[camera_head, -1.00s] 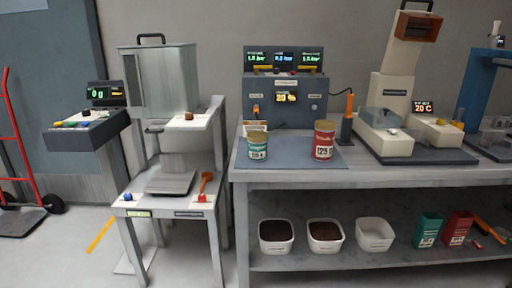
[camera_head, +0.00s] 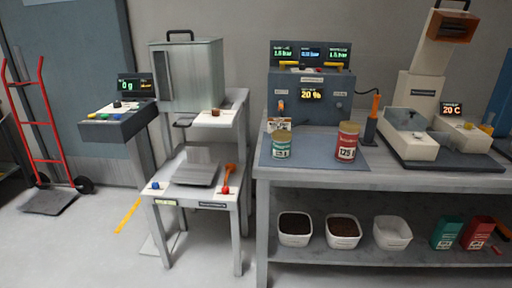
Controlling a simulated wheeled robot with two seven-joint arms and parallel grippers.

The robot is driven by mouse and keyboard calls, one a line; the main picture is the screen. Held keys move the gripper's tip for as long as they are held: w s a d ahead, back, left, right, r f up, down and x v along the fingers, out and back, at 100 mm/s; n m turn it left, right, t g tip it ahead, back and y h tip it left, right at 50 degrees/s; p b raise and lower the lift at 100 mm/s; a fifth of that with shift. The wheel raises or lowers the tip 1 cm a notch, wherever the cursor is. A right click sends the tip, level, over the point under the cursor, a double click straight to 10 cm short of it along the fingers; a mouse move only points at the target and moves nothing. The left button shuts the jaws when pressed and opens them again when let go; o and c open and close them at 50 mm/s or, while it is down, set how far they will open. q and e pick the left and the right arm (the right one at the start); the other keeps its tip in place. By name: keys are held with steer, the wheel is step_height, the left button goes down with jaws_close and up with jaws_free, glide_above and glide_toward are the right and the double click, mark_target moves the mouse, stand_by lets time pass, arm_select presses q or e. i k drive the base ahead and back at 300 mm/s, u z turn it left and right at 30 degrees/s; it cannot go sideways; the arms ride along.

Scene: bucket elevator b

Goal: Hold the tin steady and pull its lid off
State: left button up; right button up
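A green tin (camera_head: 281,148) with a pale label stands upright on the blue-grey mat (camera_head: 313,160) at the left end of the workbench. A red tin (camera_head: 347,143) with a pale label stands upright on the same mat, to its right. Both have tan-coloured tops; from here I cannot tell how each lid sits. The task does not say which tin is meant. Neither of my grippers shows in this view, and nothing touches the tins.
A control box with displays (camera_head: 311,92) stands behind the tins, and an orange-handled tool (camera_head: 373,118) is to their right. A hopper stand (camera_head: 189,80) is left of the bench (camera_head: 420,175). Tubs and boxes (camera_head: 391,233) fill the lower shelf. Floor in front is clear.

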mark_target(280, 150)
steer(key=u, duration=1.35)
steer(key=i, duration=2)
steer(key=z, duration=1.95)
